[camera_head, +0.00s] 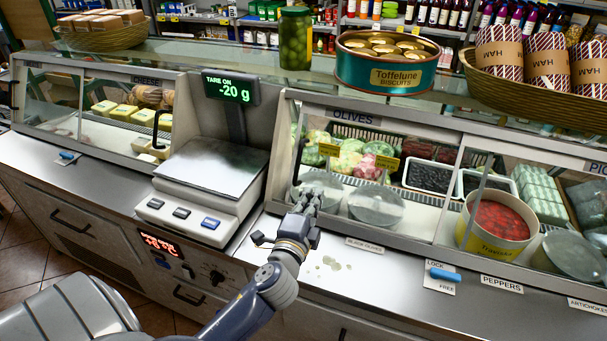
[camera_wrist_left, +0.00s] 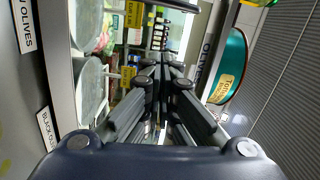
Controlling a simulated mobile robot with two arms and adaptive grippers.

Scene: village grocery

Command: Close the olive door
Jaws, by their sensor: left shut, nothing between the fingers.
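The olive door is a glass front pane (camera_head: 420,212) on the counter case under the OLIVES sign (camera_head: 352,117). A dark upright handle (camera_head: 297,158) shows near the case's left end. I cannot tell clearly how far the pane stands open. My left gripper (camera_head: 312,194) is at the lower left of the olive section, close to the handle and in front of a round steel lid. Whether it touches the handle is unclear. In the left wrist view its fingers (camera_wrist_left: 165,65) are together and empty, pointing along the case. My right gripper is not in view.
A scale (camera_head: 205,175) stands left of the olive section. A teal biscuit tin (camera_head: 388,75), a jar (camera_head: 295,40) and a basket (camera_head: 525,98) sit on the upper ledge.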

